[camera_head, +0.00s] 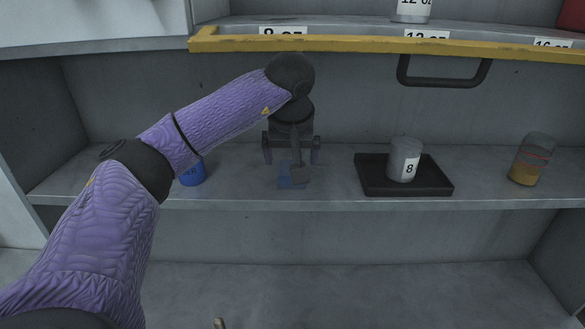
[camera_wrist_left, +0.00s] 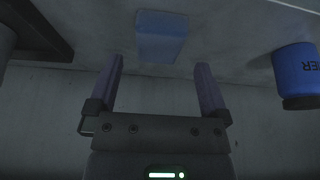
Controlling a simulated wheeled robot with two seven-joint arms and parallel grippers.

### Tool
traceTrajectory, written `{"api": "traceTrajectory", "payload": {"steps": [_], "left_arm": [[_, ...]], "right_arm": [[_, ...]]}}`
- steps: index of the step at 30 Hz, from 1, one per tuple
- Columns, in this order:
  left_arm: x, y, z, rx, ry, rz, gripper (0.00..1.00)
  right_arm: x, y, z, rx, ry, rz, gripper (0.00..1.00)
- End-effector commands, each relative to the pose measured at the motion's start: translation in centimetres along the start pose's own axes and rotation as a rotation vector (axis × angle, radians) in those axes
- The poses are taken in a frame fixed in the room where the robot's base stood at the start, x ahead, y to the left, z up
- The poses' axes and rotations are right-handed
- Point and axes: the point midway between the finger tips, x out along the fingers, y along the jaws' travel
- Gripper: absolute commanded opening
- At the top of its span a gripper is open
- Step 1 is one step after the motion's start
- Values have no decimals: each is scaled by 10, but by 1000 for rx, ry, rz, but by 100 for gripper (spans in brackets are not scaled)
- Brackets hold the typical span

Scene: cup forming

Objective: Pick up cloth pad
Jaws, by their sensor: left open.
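The cloth pad (camera_head: 284,183) is a small blue rectangle lying on the middle shelf, partly covered by my gripper in the head view. It shows whole in the left wrist view (camera_wrist_left: 162,36), just beyond the fingertips and roughly centred between them. My left gripper (camera_head: 291,157) points down above the shelf at the pad, and its fingers are spread apart. In the left wrist view my left gripper (camera_wrist_left: 158,63) has nothing between its fingers, and I see no contact with the pad. My right gripper is not in view.
A blue container (camera_head: 191,173) stands left of the pad. A black tray (camera_head: 440,186) with a grey cup marked 8 (camera_head: 404,160) stands to the right. A jar with amber contents (camera_head: 530,160) is farther right. A yellow-edged upper shelf (camera_head: 350,45) hangs above.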

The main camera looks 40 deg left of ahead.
Motion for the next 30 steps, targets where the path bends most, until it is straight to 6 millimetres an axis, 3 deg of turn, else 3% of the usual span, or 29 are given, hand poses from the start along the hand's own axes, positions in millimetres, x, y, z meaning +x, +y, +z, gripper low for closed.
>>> {"api": "traceTrajectory", "payload": {"steps": [9,16,27,30], "left_arm": [[49,0,-2,2,-2,-2,100],[52,0,-2,1,0,0,100],[52,0,-2,1,0,0,24],[52,0,-2,0,0,0,23]], "right_arm": [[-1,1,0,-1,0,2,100],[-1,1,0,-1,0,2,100],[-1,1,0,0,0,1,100],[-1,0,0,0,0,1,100]]}}
